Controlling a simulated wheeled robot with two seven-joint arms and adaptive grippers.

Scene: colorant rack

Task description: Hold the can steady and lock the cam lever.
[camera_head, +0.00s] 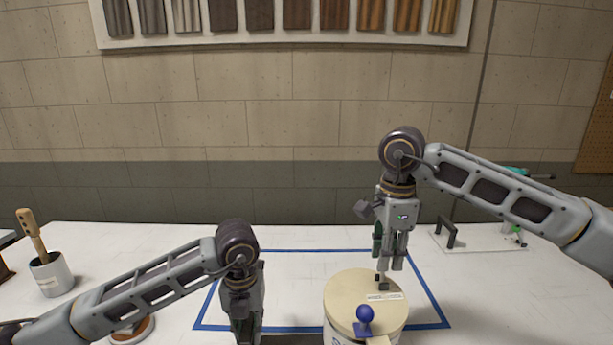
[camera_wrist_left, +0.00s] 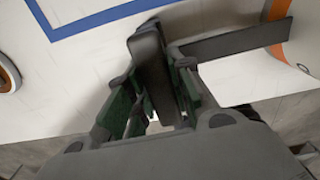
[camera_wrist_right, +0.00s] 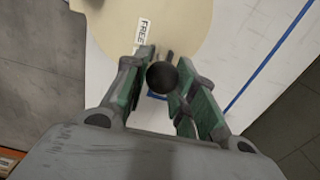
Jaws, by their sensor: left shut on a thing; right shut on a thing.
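The can (camera_head: 340,293) stands at the front of the table, with a cream lid and a blue ball knob (camera_head: 365,314) near its front edge. My left gripper (camera_head: 247,336) points down to the left of the can. In the left wrist view its fingers are shut on a dark upright grip, from which a dark bar (camera_wrist_left: 235,45) runs to the can. My right gripper (camera_head: 388,266) points down over the back of the lid. In the right wrist view it is shut on a black ball-ended lever (camera_wrist_right: 162,77), beside a label reading FREE (camera_wrist_right: 142,31). The lever's lower part is partly hidden.
A blue tape outline (camera_head: 208,309) surrounds the can area. A cup (camera_head: 52,275) with a wooden-handled tool stands at the left. A round orange-rimmed item (camera_head: 140,333) lies behind my left forearm. A white board (camera_head: 478,238) with a black handle lies at the back right.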

